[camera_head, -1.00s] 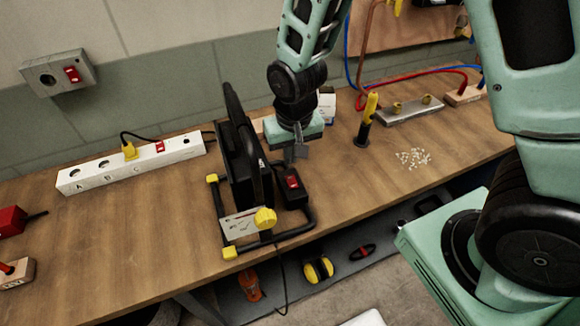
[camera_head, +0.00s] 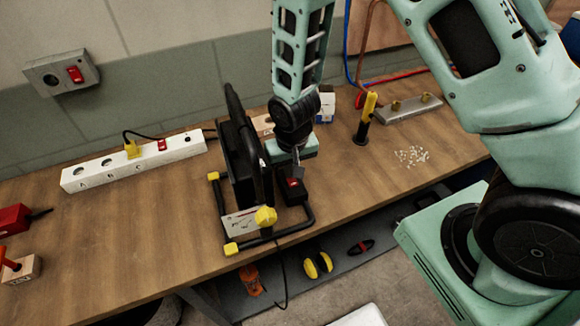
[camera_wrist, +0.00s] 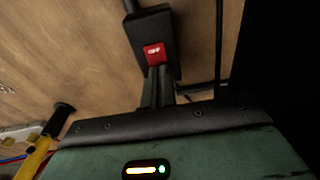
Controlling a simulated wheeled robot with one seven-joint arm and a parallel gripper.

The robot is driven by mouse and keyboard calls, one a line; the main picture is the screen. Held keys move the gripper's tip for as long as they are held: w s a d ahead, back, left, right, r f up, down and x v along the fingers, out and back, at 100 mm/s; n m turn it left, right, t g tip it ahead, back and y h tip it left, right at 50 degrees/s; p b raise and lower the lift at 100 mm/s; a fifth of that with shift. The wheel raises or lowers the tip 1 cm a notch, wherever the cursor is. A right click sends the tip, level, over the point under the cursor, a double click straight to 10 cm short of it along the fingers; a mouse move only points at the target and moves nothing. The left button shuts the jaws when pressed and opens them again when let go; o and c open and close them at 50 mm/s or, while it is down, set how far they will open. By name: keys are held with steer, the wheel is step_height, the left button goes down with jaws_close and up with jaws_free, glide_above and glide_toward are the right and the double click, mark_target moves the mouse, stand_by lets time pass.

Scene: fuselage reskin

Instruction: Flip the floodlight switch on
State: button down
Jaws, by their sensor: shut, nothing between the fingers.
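The floodlight (camera_head: 240,165) stands on the workbench, a black panel on a tubular frame with yellow knobs and feet. Its black switch box (camera_head: 293,193) lies on the bench just right of the panel and carries a red rocker switch. In the wrist view the red rocker (camera_wrist: 154,52) shows with small white lettering, on the black switch box (camera_wrist: 150,25). My gripper (camera_head: 296,170) is shut and empty, pointing down at the switch box. In the wrist view its fingertips (camera_wrist: 157,72) are right at the near edge of the rocker; whether they touch cannot be told.
A white power strip (camera_head: 135,162) with a red switch and yellow plug lies left. A wall socket (camera_head: 62,73) with a red switch is at upper left. A yellow-black tool (camera_head: 366,118) stands right, by scattered white bits (camera_head: 411,156).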

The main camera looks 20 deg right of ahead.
steer(key=shift+f, duration=0.15)
steer(key=shift+s+r, duration=0.2)
steer(key=shift+s, duration=0.55)
steer(key=r+p, duration=0.2)
steer(key=r, duration=0.1)
steer(key=r+p, duration=0.1)
steer(key=p, duration=0.1)
steer(key=shift+w+r, duration=0.3)
steer(key=shift+w, duration=0.05)
step_height(320, 180, up, 9)
steer(key=w+b, duration=0.1)
steer(key=b, duration=0.2)
steer(key=shift+r, duration=0.15)
